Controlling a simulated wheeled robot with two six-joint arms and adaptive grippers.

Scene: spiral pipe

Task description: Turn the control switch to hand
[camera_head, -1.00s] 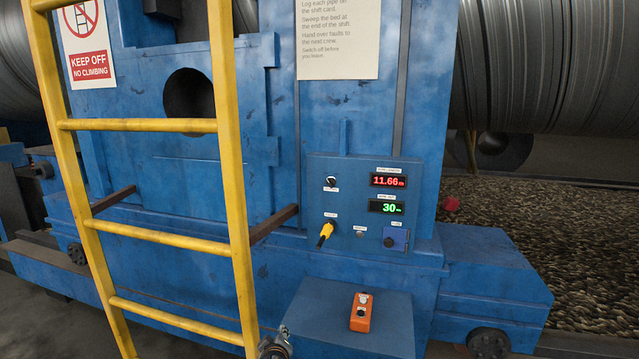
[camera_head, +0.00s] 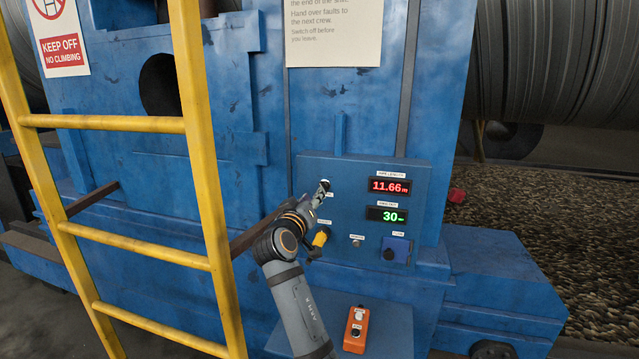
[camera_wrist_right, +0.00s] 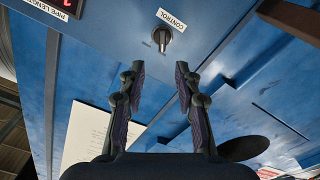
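The control switch (camera_wrist_right: 162,40) is a small dark rotary knob with a "CONTROL" label on the blue panel (camera_head: 345,170). In the right wrist view it lies just beyond my fingertips, in line with the gap between them and not clasped. My right gripper (camera_wrist_right: 160,72) is open and empty, one finger on each side. In the head view my right gripper (camera_head: 322,192) is in front of the panel's upper left and hides most of the switch. The knob's exact setting is too small to read. My left gripper is not in view.
The red display (camera_head: 390,186) and green display (camera_head: 387,215) are to the right, above a blue knob box (camera_head: 397,250). An orange pendant (camera_head: 356,329) lies below. A yellow ladder (camera_head: 205,170) stands at left.

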